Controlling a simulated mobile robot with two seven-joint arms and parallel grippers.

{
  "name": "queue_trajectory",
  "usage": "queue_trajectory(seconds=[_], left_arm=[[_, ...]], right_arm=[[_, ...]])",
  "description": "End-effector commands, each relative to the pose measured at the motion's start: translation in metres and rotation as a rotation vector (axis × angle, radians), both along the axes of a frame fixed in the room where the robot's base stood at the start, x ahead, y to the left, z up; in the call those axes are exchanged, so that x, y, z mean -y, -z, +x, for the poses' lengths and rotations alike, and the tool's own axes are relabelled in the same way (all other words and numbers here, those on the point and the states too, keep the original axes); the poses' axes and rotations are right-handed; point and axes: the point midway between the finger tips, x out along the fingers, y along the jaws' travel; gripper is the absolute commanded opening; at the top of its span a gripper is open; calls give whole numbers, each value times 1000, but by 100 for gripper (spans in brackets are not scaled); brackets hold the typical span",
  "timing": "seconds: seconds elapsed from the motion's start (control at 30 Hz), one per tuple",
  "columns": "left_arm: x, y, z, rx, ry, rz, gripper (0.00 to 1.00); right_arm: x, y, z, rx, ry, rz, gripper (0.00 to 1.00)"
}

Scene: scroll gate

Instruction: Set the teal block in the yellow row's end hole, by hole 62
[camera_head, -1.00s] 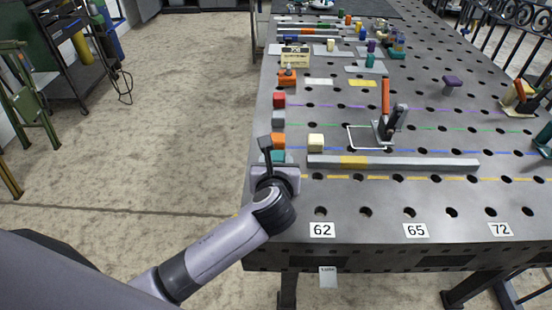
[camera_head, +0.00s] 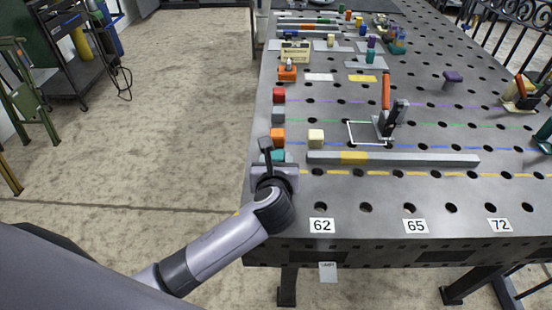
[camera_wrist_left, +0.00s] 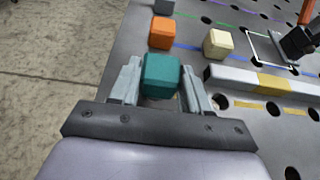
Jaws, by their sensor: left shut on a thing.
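The teal block (camera_wrist_left: 161,76) sits between the two fingers of my left gripper (camera_wrist_left: 162,88) in the left wrist view. My left gripper is shut on it. In the head view the teal block (camera_head: 277,156) shows just beyond my left gripper (camera_head: 273,165), at the table's left edge. The yellow row (camera_head: 380,173) is a dashed line with several holes running across the near part of the table. The hole by the label 62 (camera_head: 321,226) is right of my gripper. The row's left end is partly hidden by my gripper. My right gripper is not in view.
Orange (camera_head: 277,136), grey (camera_head: 278,114) and red (camera_head: 279,95) blocks line the left edge beyond the teal one. A cream block (camera_head: 316,138) and a long grey bar (camera_head: 395,160) with a yellow band lie to the right. A red-handled clamp (camera_head: 387,110) stands further right.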

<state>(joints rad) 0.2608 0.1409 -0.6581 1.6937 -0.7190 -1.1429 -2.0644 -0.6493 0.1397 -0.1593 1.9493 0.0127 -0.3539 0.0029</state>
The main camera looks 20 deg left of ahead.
Motion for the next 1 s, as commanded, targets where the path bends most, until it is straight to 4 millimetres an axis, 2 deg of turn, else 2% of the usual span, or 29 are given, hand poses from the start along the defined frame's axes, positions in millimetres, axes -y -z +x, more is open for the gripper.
queue_trajectory(seconds=[0.97,1.0], left_arm=[[0,19,0,2,1,1,5],[0,20,0,2,1,1,50]], right_arm=[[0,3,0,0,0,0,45],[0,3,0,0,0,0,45]])
